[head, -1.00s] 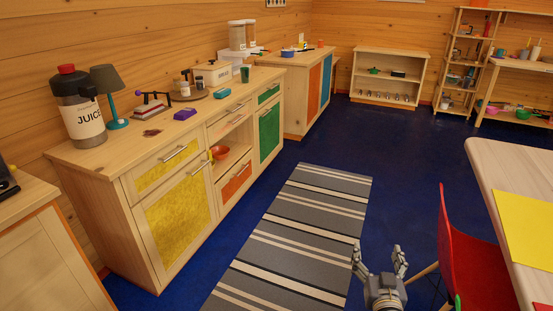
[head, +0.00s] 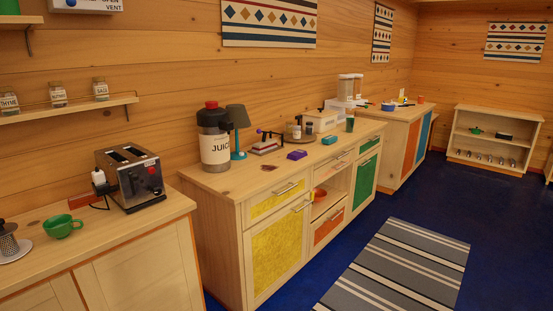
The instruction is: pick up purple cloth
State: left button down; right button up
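A small purple item (head: 297,155), low and block-like, lies on the wooden counter (head: 215,182) near its front edge. It may be the folded purple cloth, but it is too small to tell. It sits to the right of a small stand with a purple knob (head: 266,143) and to the left of a teal item (head: 329,140). Nothing covers it. Neither of my grippers shows in the head view now.
A toaster (head: 131,177) and a green cup (head: 62,226) are on the nearer counter. Blue floor and a striped rug (head: 405,270) lie open in front.

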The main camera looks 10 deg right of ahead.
aim_at(298, 154)
jog(key=i+l+u, duration=0.6)
jog(key=l+u, duration=0.15)
jog(key=u, duration=0.2)
